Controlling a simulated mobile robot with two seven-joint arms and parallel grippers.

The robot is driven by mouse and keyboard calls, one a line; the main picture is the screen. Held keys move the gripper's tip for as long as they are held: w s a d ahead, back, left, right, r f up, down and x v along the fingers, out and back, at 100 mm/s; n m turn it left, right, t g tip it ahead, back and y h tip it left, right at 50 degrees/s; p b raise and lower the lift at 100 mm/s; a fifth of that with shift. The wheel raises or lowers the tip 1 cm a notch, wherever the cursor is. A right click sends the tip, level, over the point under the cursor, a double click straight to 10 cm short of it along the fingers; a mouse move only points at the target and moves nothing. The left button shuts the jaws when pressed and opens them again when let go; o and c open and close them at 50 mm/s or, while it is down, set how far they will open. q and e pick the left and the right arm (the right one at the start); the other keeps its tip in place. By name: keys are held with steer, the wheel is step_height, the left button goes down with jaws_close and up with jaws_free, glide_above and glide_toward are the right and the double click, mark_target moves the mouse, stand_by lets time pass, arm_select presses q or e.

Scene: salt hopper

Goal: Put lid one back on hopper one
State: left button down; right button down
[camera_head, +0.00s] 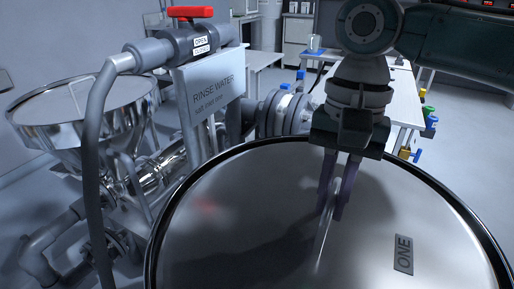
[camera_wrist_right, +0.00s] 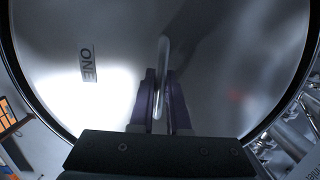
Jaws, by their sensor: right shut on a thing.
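Lid one (camera_head: 260,220) is a large round shiny metal disc with a dark rim and a label reading ONE (camera_head: 403,255). It fills the lower middle of the head view. In the right wrist view lid one (camera_wrist_right: 210,50) fills most of the picture. My right gripper (camera_head: 334,205) reaches down from above and is shut on the lid's upright bar handle (camera_wrist_right: 160,75), near the lid's centre. Whatever lies under the lid is hidden, so I cannot tell whether it rests on hopper one. My left gripper is not in view.
A pipe with a red-handled valve (camera_head: 190,12) and a RINSE WATER sign (camera_head: 212,90) stands close to the lid's left. A white table (camera_head: 400,95) stands behind, with open floor to the right.

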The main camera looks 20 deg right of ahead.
steer(key=shift+f, duration=0.4)
stand_by(0.4)
steer(key=c, duration=0.8)
jaws_free()
steer(key=shift+f, duration=0.15)
